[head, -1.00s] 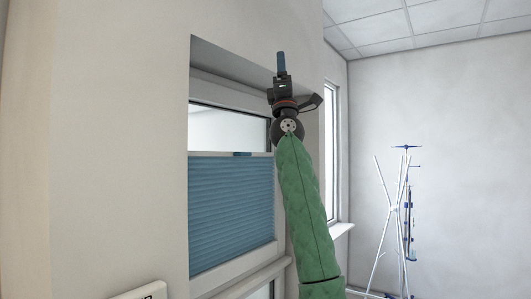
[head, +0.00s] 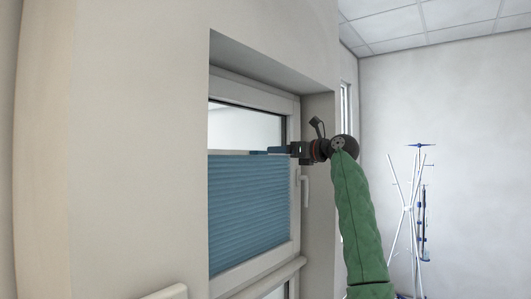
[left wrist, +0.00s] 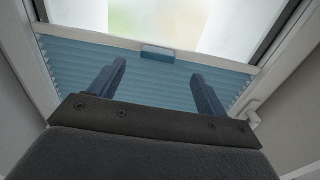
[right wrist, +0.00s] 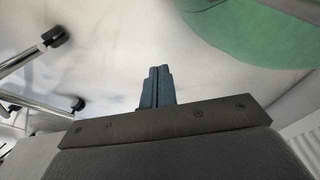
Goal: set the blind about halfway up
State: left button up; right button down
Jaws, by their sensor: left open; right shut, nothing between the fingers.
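The blue pleated blind (head: 245,205) covers the lower part of the window pane, and bare glass shows above it. Its pale top rail (head: 228,153) carries a small blue tab (head: 257,152). In the left wrist view, the tab (left wrist: 158,52) lies ahead, roughly centred between the fingers. My left gripper (head: 280,150) is open and level with the rail; its fingers point at the tab. My right gripper (right wrist: 157,68) is shut and empty, and is only in the right wrist view.
The window handle (head: 305,188) is on the frame just below my left gripper. The recess wall (head: 320,115) is close by on the right. A white coat stand (head: 408,205) is far off at the right.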

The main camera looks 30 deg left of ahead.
aim_at(257, 153)
pick_arm(q)
jog(key=a+p, duration=0.4)
jog(key=a, duration=0.4)
jog(key=shift+w+p, duration=0.25)
jog(key=shift+p, duration=0.05)
pick_arm(e)
jog(key=s+d, duration=0.2)
jog(key=s, duration=0.9)
jog(key=shift+f+g, duration=0.4)
jog(key=shift+f, duration=0.05)
pick_arm(q)
jog(key=shift+f, duration=0.1)
